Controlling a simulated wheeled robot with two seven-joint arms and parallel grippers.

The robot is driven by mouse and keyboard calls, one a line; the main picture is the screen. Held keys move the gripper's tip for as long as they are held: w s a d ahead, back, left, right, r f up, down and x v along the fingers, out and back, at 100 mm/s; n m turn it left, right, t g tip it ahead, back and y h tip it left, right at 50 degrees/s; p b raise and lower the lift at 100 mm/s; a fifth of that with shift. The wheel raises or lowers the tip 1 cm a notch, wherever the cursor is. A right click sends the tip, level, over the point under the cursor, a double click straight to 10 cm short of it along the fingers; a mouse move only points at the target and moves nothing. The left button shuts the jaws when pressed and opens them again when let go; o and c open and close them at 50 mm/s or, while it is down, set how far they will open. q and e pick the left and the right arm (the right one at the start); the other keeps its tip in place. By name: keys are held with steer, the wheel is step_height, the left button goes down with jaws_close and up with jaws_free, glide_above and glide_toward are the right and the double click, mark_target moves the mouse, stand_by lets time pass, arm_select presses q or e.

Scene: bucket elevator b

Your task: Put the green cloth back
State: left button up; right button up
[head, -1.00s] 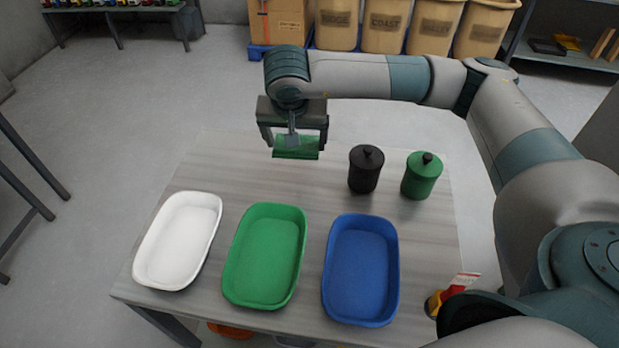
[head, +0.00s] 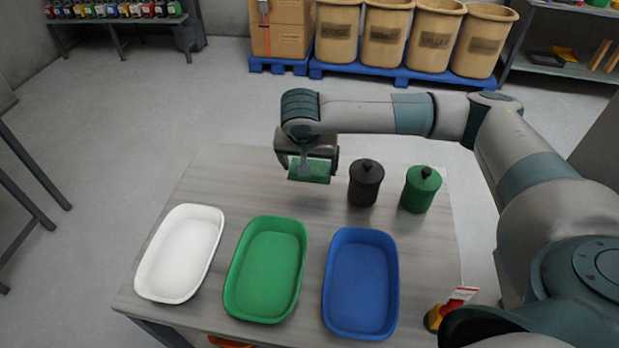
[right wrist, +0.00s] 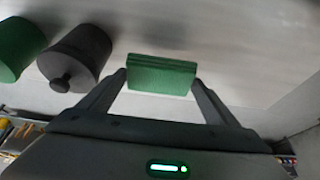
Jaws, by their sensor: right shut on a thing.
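The green cloth (head: 309,172) is a folded flat piece held by my right gripper (head: 308,165) over the far part of the table (head: 220,180). In the right wrist view the cloth (right wrist: 161,74) sits between the two fingertips of the right gripper (right wrist: 161,82), which is shut on it. The green tray (head: 265,270) lies empty at the near middle of the table. The white tray (head: 180,253) is to its left and the blue tray (head: 361,284) to its right, both empty. My left gripper is not in view.
A black lidded canister (head: 365,184) and a green lidded canister (head: 420,190) stand right of the held cloth. A red and yellow object (head: 448,310) is at the table's near right corner. Tan bins (head: 384,35) stand on blue pallets behind. The table's far left is clear.

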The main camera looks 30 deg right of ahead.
mark_target(310, 179)
steer(key=shift+f, duration=0.95)
steer(key=shift+f+p, duration=0.8)
steer(key=shift+f, duration=1.1)
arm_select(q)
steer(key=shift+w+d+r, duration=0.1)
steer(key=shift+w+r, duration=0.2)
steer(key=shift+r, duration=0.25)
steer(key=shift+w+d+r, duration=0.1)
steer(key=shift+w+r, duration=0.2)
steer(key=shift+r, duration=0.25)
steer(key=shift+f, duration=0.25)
arm_select(e)
steer(key=shift+f, duration=0.15)
steer(key=o, duration=0.9)
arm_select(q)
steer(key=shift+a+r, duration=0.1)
arm_select(e)
steer(key=shift+o, duration=0.2)
